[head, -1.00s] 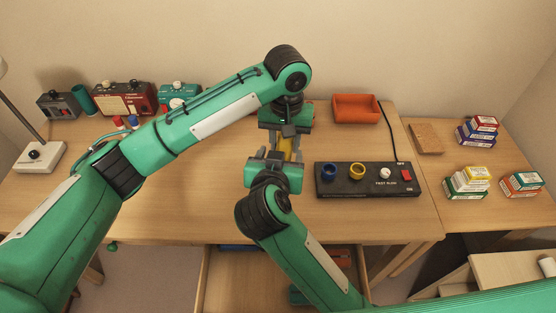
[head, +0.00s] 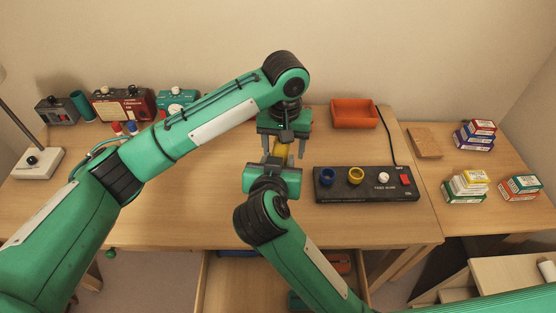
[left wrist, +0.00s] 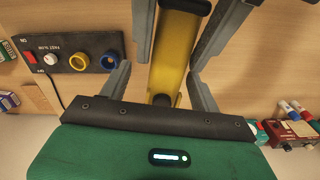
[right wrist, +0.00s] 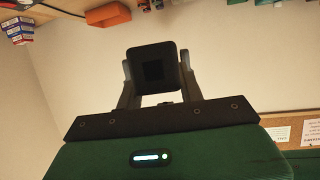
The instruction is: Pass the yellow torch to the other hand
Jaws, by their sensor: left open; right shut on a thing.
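The yellow torch (head: 281,150) is held above the desk between my two grippers, mostly hidden in the head view. My right gripper (head: 272,168) is shut on it from the near side. In the right wrist view the torch's dark square end (right wrist: 152,70) sits between the right fingers. My left gripper (head: 283,145) faces it from the far side, open. In the left wrist view the torch's yellow body (left wrist: 175,50) lies between the spread left fingers, closer to one of them, with a gap on both sides. The right gripper's grey fingers flank it farther out.
A black switch panel (head: 345,192) stands on the desk right of the grippers, with an orange tray (head: 355,114) behind it. Small boxes (head: 467,184) are at the right. Several devices (head: 122,104) and a lamp base (head: 38,163) are at the left. An open drawer (head: 232,275) is below.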

